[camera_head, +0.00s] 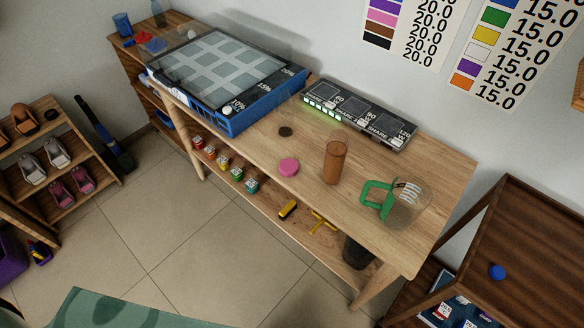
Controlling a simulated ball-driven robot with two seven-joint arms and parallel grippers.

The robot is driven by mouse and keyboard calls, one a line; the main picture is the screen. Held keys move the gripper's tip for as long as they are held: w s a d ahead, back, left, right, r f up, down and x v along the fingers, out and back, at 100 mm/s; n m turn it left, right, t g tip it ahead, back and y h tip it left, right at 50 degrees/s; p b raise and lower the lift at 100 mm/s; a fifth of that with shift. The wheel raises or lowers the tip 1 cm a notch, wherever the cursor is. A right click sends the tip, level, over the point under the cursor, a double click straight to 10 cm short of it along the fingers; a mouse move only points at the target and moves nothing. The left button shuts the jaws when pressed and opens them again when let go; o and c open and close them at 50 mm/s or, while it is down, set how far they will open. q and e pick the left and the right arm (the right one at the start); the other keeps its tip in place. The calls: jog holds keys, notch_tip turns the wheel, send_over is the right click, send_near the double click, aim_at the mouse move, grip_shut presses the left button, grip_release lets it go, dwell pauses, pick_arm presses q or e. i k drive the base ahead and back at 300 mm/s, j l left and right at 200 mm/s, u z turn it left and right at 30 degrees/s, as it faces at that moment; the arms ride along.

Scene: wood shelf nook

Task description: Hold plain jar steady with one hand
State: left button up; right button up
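A brown, slightly see-through cylindrical jar (334,162) stands upright on the wooden bench top. It shows no marking, and it looks like the plain jar. To its right stands a clear jug (408,207) with a green handle on its left side and white marks on its wall. A pink round disc (288,167) lies on the bench just left of the brown jar. A small dark disc (285,131) lies farther back. Neither of my grippers shows in the head view, and nothing touches the jar.
A blue-framed panel box (238,122) fills the bench's left part. A black unit with green lights (358,113) stands along the back. Small paint pots (223,162) sit on the lower shelf. A dark wooden shelf (535,235) is at right. Bench around the jar is mostly clear.

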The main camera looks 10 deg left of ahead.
aim_at(337, 148)
jog(key=i+j+z, duration=0.2)
jog(key=j+z, duration=0.15)
jog(key=j, duration=0.6)
jog(key=i+j+z, duration=0.1)
jog(key=j+z, duration=0.3)
jog(key=j, duration=0.55)
jog(key=k+j+z, duration=0.1)
jog(key=j+z, duration=0.25)
jog(key=j, duration=0.6)
